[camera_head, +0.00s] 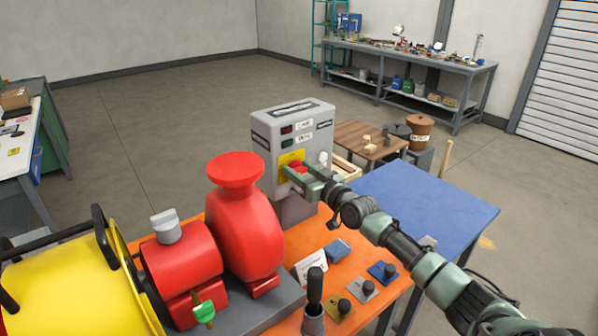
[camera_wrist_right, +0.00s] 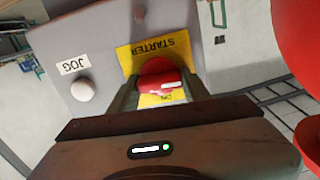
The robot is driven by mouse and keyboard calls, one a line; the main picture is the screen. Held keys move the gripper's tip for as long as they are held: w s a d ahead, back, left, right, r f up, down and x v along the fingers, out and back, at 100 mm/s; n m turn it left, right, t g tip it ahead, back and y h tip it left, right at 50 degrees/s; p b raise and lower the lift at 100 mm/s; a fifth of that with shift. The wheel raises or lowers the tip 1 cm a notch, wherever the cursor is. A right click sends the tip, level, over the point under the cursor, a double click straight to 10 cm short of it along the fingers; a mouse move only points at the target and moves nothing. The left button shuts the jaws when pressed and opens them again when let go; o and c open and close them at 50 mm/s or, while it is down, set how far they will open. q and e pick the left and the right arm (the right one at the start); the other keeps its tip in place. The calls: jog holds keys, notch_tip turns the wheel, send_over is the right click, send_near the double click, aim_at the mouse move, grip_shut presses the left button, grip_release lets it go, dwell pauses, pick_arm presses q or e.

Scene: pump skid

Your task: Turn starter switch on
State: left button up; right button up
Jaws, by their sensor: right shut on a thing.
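The starter switch is a red rotary handle (camera_wrist_right: 160,84) on a yellow plate marked STARTER (camera_wrist_right: 157,50). It sits on the front of a grey control box (camera_head: 262,138), left of a round white JOG button (camera_head: 323,157) in the head view. My right gripper (camera_head: 290,172) reaches the box from the right and is shut on the red handle. In the right wrist view the fingers (camera_wrist_right: 158,98) stand on either side of the handle. The ON label on the plate is partly hidden by the gripper. My left gripper is not in view.
A red pump (camera_head: 245,235) stands close left of the box, and its red side also fills the right edge of the wrist view. A yellow motor housing (camera_head: 65,290) is at the lower left. Small colored blocks with knobs (camera_head: 362,288) lie on the orange bench top.

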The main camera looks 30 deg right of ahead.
jog(key=m+b, duration=0.1)
jog(key=m, duration=0.3)
jog(key=shift+f, duration=0.1)
jog(key=m, duration=0.4)
jog(key=shift+d+m, duration=0.15)
jog(key=shift+m, duration=0.25)
jog(key=m, duration=0.3)
jog(key=shift+m, duration=0.3)
jog(key=shift+f+m+p, duration=0.1)
jog(key=shift+m+p, duration=0.35)
jog(key=shift+m, duration=1.85)
jog(key=o, duration=1.4)
jog(key=shift+c, duration=0.2)
jog(key=shift+s, duration=0.1)
